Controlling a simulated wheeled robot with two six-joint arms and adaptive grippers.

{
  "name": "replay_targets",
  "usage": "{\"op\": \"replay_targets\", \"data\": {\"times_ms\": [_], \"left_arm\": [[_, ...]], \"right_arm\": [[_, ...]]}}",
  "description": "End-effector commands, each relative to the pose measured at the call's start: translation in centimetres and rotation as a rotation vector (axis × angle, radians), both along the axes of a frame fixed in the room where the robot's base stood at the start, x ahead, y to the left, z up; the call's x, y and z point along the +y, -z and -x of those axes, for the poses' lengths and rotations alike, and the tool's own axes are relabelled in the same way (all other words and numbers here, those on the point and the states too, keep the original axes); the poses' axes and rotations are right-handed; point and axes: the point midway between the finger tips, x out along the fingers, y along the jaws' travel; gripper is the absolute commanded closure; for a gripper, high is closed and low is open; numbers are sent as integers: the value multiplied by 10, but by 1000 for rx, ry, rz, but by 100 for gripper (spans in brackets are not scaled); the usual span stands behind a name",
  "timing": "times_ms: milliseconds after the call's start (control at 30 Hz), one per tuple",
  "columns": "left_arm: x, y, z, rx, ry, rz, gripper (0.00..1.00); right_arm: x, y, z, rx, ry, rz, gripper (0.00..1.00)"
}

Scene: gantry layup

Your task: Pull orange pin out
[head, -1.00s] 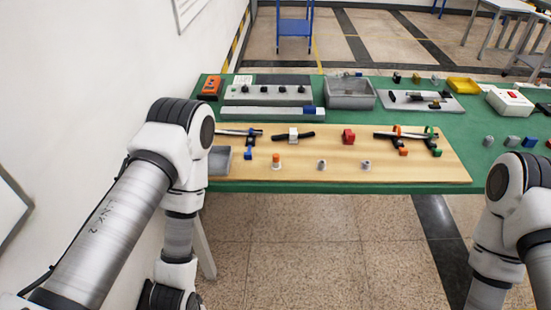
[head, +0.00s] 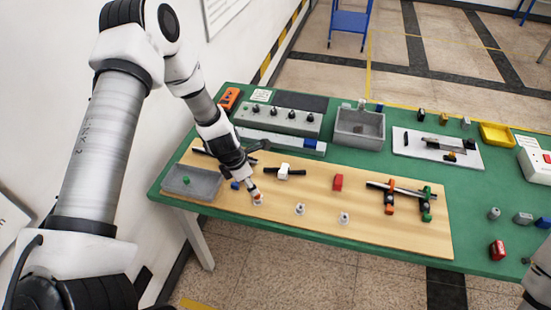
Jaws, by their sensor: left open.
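The orange pin (head: 257,196) stands upright in a small white socket near the front left of the wooden board (head: 320,222). My left gripper (head: 251,189) is open, pointing down with its fingertips right at the pin. I cannot tell whether the fingers touch the pin, and they hide part of it. My right gripper is out of view; only a piece of my right arm shows at the lower right edge.
A grey tray (head: 178,193) with a green piece and a small blue part (head: 235,186) lie left of the pin. Two white sockets (head: 299,209) (head: 344,217) stand to its right. A black-and-white part (head: 284,171) and a red block (head: 337,182) lie behind.

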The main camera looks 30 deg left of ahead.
Motion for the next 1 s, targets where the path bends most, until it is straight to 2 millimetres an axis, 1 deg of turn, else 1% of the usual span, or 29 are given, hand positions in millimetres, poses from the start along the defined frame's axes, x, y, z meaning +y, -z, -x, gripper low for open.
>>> {"op": "replay_targets", "data": {"times_ms": [33,67,167,267,400,533,633,867,900,967,1000], "left_arm": [[1,-4,-2,0,-31,12,48],[2,-2,-3,1,-43,17,48],[1,8,-5,3,-46,18,48],[-1,24,-7,2,-43,16,48],[-4,50,-13,1,-40,15,48],[-8,69,-17,2,-40,14,48],[-9,75,-20,1,-40,15,48],[-9,72,-20,2,-40,15,48],[-9,72,-20,2,-40,15,52],[-9,73,-20,2,-40,15,73],[-9,73,-20,2,-40,15,87]], "right_arm": [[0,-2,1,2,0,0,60],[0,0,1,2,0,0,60],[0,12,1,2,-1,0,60],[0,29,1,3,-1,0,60],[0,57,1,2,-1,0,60],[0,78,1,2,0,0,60],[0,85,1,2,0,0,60],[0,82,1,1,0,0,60],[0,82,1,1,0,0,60],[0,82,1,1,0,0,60],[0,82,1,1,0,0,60]]}}
